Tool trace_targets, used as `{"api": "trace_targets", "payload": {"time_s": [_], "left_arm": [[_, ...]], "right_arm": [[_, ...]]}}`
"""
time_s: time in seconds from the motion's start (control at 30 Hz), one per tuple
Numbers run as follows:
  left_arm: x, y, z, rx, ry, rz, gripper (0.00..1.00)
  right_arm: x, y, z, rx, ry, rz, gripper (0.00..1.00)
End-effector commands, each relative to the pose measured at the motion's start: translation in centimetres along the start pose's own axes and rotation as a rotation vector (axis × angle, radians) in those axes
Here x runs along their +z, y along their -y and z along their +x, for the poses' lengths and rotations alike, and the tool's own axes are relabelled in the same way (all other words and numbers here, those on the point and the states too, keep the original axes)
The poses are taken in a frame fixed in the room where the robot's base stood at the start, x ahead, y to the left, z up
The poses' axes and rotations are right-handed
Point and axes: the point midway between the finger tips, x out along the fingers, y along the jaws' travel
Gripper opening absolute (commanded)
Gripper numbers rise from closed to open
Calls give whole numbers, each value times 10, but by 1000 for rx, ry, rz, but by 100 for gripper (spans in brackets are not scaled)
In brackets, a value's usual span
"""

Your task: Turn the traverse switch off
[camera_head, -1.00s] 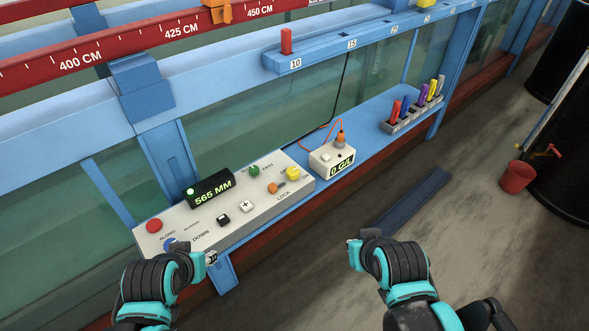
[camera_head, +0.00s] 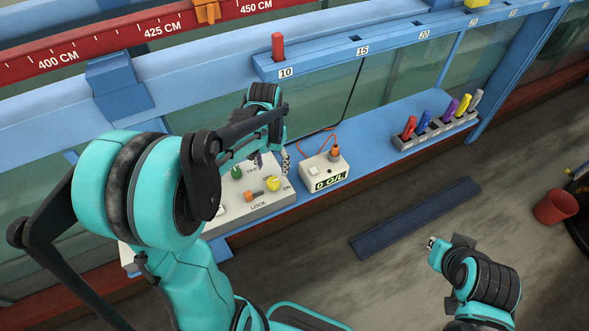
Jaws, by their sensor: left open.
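The grey control panel (camera_head: 245,213) lies on the blue ledge of the flume. A yellow knob (camera_head: 273,184), an orange lock control (camera_head: 253,195) and a green knob (camera_head: 237,172) show at its right end. I cannot read which control is the traverse switch. My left gripper (camera_head: 272,160) is open and points down over the panel's far right end, just beyond the yellow knob; I cannot tell if it touches anything. My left arm hides the panel's left part, including its display and red button. My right gripper (camera_head: 446,242) hangs over the floor, apart from the panel.
A white meter box (camera_head: 323,172) reading 0 G/L, with an orange cable, stands right of the panel. A rack (camera_head: 436,131) of coloured pieces is farther right. A red peg (camera_head: 278,46) stands on the upper rail. A red bucket (camera_head: 555,207) and dark strip (camera_head: 417,218) lie on clear floor.

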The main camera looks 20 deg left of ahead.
Motion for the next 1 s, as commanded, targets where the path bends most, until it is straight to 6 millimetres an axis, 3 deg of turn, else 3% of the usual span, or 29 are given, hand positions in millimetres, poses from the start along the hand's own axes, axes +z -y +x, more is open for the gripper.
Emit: {"api": "trace_targets", "payload": {"time_s": [0.4, 0.57, 0.83, 1.0], "left_arm": [[0, 0, 64, 0, 0, 1, 57], [0, 0, 74, 0, -1, 1, 57], [0, 0, 75, 0, -1, 1, 57], [0, 0, 75, 0, -1, 1, 12]], "right_arm": [[11, 0, 15, 0, 0, 0, 0], [12, 0, 17, 0, 0, 0, 0], [12, 0, 17, 0, 0, 0, 0], [12, 0, 17, 0, 0, 0, 0]]}}
